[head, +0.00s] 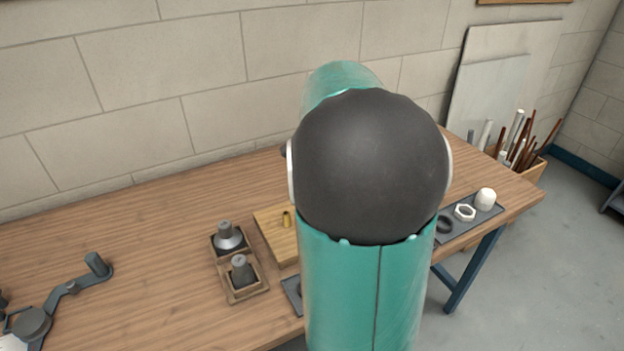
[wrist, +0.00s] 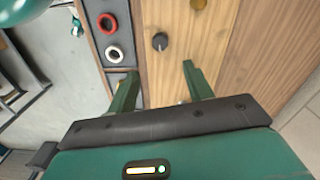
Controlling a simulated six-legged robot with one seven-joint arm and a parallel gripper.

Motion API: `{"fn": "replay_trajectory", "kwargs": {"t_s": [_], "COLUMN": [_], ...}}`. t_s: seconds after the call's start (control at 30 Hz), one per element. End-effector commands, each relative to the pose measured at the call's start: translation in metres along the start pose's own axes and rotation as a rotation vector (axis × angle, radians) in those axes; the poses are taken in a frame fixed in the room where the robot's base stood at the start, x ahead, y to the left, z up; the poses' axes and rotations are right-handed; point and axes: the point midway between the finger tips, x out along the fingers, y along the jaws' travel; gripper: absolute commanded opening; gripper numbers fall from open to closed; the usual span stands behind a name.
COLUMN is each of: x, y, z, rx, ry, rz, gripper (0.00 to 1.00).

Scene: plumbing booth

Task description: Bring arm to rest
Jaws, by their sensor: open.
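My gripper (wrist: 160,76) shows in the wrist view with its two green fingers spread apart and nothing between them. It is over the workbench, and its fingers point toward a light wooden board (wrist: 180,70). A small dark round part (wrist: 160,41) lies beyond the gap between the fingertips. In the head view my own green arm with its dark joint fills the middle and hides the gripper and part of the workbench (head: 150,225).
A wooden tray (head: 262,288) holds two grey fittings. A small brass piece (head: 286,219) stands on the board. A dark mat (head: 462,232) carries a black ring, white nut and white cap. A grey tool (head: 72,287) lies left. A pipe box (head: 535,172) stands right.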

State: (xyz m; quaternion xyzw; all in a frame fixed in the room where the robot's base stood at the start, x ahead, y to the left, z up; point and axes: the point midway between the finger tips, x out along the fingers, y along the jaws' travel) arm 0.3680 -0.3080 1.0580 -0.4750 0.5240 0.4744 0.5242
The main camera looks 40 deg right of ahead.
Motion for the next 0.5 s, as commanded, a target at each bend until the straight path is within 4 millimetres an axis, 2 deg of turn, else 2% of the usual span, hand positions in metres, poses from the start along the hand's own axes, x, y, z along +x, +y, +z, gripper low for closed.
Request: {"fn": "replay_trajectory", "kwargs": {"t_s": [0.33, 0.43, 0.5], "x": [-0.002, -0.01, -0.019], "y": [-0.001, -0.001, -0.001], "z": [0.005, 0.025, 0.049], "rx": [-0.021, -0.105, -0.213], "ry": [0.001, 0.003, 0.01], "rz": [-0.008, -0.037, -0.07], "gripper": [0.51, 0.51, 0.51]}}
